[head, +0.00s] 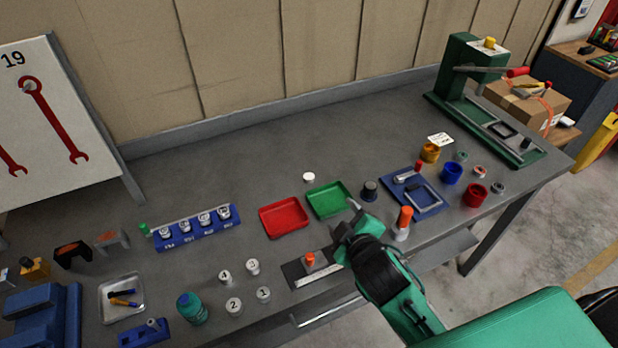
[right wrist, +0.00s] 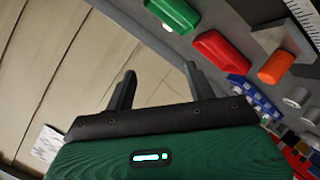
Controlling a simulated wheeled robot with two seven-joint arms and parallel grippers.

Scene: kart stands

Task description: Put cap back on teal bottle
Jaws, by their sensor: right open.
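The teal bottle (head: 190,308) stands upright near the front left of the grey bench in the head view; whether its mouth is open is too small to tell. A small white round piece (head: 309,177), which looks like a cap, lies on the bench behind the red and green trays, well away from the bottle. My right gripper (head: 340,230) is above the front of the bench, to the right of the bottle and in front of the white piece. In the right wrist view its two fingers (right wrist: 158,78) are apart with nothing between them. My left gripper is not in view.
A red tray (head: 284,217) and a green tray (head: 328,200) lie near my right gripper. White numbered canisters (head: 234,306) stand right of the bottle. A blue rack (head: 195,230) stands behind them. The bench's back middle (head: 240,160) is clear.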

